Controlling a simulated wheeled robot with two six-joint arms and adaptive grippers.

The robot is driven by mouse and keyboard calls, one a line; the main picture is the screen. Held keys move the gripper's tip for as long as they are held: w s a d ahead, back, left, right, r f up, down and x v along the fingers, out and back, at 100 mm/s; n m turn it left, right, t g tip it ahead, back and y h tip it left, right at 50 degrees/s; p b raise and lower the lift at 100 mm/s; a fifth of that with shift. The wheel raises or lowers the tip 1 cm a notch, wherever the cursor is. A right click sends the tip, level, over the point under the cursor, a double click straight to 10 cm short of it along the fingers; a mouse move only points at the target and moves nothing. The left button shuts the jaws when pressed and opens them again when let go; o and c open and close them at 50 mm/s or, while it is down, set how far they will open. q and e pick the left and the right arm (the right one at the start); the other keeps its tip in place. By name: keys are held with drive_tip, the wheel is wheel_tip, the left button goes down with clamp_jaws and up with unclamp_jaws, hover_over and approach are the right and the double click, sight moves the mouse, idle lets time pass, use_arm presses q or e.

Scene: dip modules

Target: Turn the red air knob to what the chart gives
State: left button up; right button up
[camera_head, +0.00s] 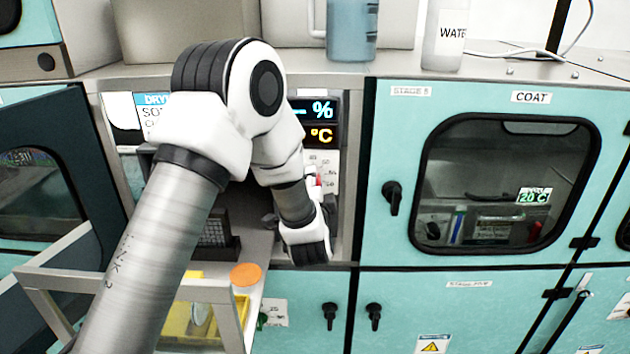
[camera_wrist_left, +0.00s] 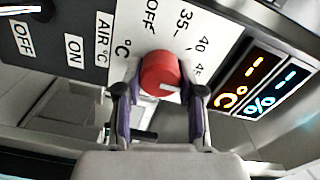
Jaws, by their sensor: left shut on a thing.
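The red air knob (camera_wrist_left: 158,74) sits on a white dial plate marked OFF, 35, 40 and 45 in the left wrist view. My left gripper (camera_wrist_left: 160,98) is shut on it, one finger on each side. A short pale mark shows on the knob's face; I cannot tell which number it points to. In the head view only a bit of the red knob (camera_head: 314,181) shows beside my arm, and the fingers are mostly hidden. A chart with a blue "DRY" header (camera_head: 152,99) is largely covered by my arm. My right gripper is not in view.
The display (camera_head: 318,122) beside the dial shows dashes before % and °C. A switch plate marked ON and OFF (camera_wrist_left: 74,48) adjoins the dial. A teal COAT cabinet (camera_head: 400,110) stands right.

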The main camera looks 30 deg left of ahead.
use_arm(q)
drive_tip(key=shift+w+r, duration=0.1)
drive_tip(key=shift+r, duration=0.2)
drive_tip(key=o, duration=1.1)
drive_tip(key=shift+a+f, duration=0.1)
drive_tip(key=shift+o, duration=0.2)
drive_tip(key=shift+a+f, duration=0.15)
drive_tip(key=shift+a, duration=0.05)
drive_tip(key=v, duration=1.2)
drive_tip(key=shift+w+f, duration=0.1)
drive_tip(key=shift+f, duration=0.05)
drive_tip(key=shift+d, duration=0.1)
